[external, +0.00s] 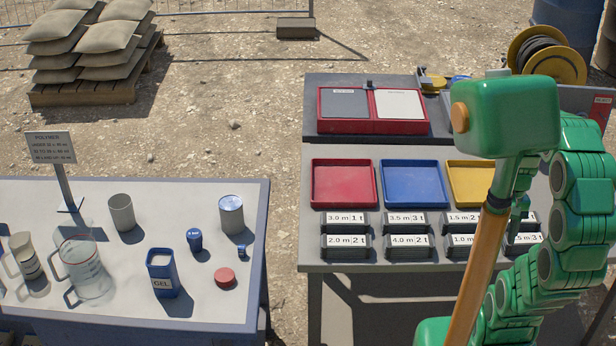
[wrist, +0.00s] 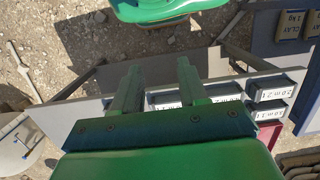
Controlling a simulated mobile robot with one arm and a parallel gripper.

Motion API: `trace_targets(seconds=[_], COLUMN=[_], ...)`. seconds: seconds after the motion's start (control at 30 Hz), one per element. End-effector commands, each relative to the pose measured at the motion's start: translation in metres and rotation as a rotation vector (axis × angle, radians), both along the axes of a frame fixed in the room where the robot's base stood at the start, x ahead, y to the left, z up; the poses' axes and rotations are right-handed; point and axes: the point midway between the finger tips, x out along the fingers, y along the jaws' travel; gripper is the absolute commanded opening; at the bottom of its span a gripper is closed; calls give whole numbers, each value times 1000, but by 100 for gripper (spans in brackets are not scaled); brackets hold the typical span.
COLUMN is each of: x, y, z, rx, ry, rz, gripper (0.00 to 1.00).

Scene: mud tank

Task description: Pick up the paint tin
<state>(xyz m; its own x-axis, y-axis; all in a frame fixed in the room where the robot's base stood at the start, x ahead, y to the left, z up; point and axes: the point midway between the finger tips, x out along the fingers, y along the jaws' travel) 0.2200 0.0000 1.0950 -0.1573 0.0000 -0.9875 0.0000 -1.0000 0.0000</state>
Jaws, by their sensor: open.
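The paint tin looks to be the silver metal tin (external: 231,216) with a pale blue top. It stands upright at the back right of the left table in the external view, with nothing touching it. I cannot make it out in the wrist view. My gripper (wrist: 158,75) is open, with two green fingers apart and nothing between them. In the external view my green arm is at the right, over the right table's side, well away from the tin. My fingertips are mostly hidden there.
The left table (external: 215,330) also holds a grey cup (external: 122,212), a blue GEL container (external: 163,273), a small blue pot (external: 195,240), a red lid (external: 225,278) and a clear jug (external: 84,267). A signpost (external: 50,148) rises at its left. A gap separates it from the right table (external: 345,267).

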Motion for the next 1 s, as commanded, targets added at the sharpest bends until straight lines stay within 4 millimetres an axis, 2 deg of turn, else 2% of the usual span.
trace_targets(seconds=[0.27, 0.6, 0.67, 0.87, 1.0], x=[0, 0, 0, 0, 8], y=[0, 0, 0, 0, 9], z=[0, 0, 0, 0, 0], rx=[0, 0, 0, 1, 18], ry=[0, 0, 0, 0, 3], rz=[0, 0, 0, 0, -5], gripper=[43, 93, 100, 100, 100])
